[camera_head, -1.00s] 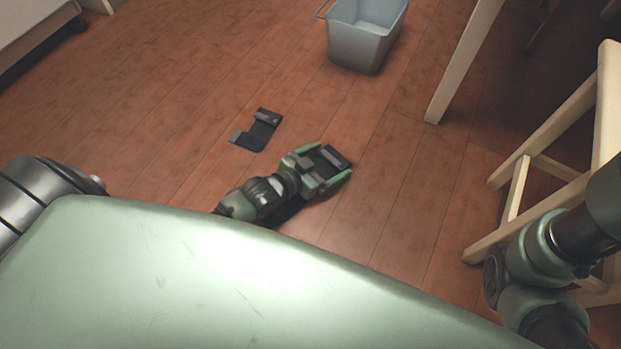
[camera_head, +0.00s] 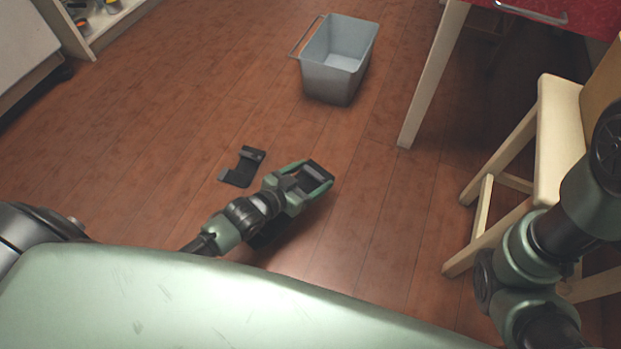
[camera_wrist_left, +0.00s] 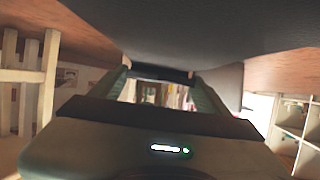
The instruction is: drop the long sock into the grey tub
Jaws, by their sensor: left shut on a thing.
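My left gripper (camera_head: 318,176) is shut, low over the floor at the middle of the head view. It holds a dark grey cloth thing, which I take for the long sock (camera_wrist_left: 225,35). That cloth fills the top of the left wrist view, close to the camera; in the head view it is mostly hidden by the gripper, so its length cannot be told. The grey tub (camera_head: 333,84) stands upright on the floor beyond the gripper, with its handle out to the left. Its visible inside looks empty. My right gripper is out of view; only right arm links show.
Another dark sock (camera_head: 243,168), bent and with grey ends, lies flat on the floor left of my left gripper. A pale wooden chair (camera_head: 555,130) and a white table leg (camera_head: 432,80) stand at right. A shelf stands at far left. Floor between gripper and tub is clear.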

